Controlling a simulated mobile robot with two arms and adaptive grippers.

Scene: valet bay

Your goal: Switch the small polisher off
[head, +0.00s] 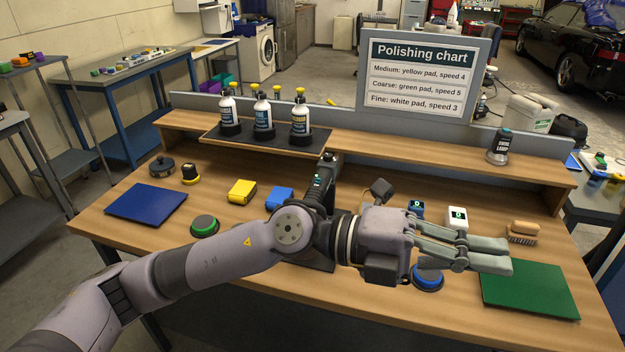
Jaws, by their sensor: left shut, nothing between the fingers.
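My left arm reaches across the workbench from the left. Its gripper (492,257) is shut and empty, with the fingers pointing right above the front right of the bench. A dark upright tool with a small lit green display (321,179), perhaps the small polisher, stands mid-bench behind my arm. My arm hides its lower part, and I cannot make out its switch. A blue device (416,209) and a white device (457,217) with small displays stand behind my gripper, apart from that tool. My right gripper is not in view.
A blue-rimmed round pad (429,277) lies under my gripper, near a green mat (529,289) and a brush (523,232). A green pad (204,225), yellow box (242,191) and blue mat (146,203) lie left. Bottles (263,117) and the polishing chart (421,78) stand behind.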

